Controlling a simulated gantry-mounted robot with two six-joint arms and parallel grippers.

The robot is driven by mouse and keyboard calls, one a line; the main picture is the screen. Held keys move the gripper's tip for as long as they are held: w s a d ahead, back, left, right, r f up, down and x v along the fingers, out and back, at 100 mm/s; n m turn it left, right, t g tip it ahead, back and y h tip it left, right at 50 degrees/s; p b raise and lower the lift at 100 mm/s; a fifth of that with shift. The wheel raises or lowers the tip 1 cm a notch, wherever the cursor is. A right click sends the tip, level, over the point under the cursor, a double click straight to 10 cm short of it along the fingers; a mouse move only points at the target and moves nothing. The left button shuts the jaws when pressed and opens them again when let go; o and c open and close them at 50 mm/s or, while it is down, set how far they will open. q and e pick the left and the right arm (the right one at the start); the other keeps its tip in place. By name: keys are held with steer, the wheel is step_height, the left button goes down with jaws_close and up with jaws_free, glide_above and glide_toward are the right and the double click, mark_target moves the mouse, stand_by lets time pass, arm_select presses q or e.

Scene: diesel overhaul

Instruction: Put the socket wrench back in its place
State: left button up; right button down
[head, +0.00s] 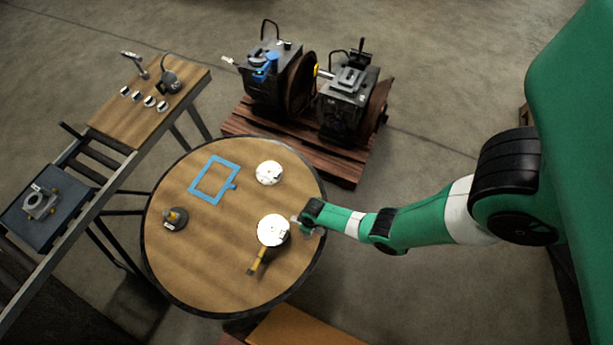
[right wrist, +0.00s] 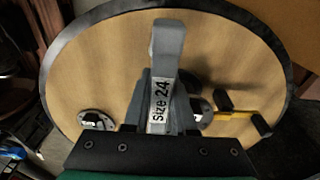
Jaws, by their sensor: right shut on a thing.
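My right gripper (head: 308,219) is at the right rim of the round table, next to a white disc. It is shut on a grey tool labelled "Size 24", which I take as the socket wrench (right wrist: 168,55). In the right wrist view the wrench stands up from the jaws, label facing the camera; its far parts are partly hidden. In the head view it is too small to make out clearly. My left gripper is not in view.
The round table (head: 215,275) holds two white discs (head: 269,173) (head: 272,230), a blue frame (head: 194,187), a dark yellow-topped part (head: 175,218) and a yellow-handled tool (head: 257,262). A wooden bench (head: 117,127) at upper left carries several small labelled parts. Engine units stand on a pallet (head: 290,138) behind.

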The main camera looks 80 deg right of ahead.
steer(key=shift+f+b, duration=1.15)
steer(key=c, duration=0.6)
jaws_free()
steer(key=shift+c, duration=0.2)
steer(key=shift+o, duration=0.2)
steer(key=o, duration=0.5)
step_height(320, 180, up, 9)
steer(key=p, duration=0.9)
steer(key=shift+r, duration=0.15)
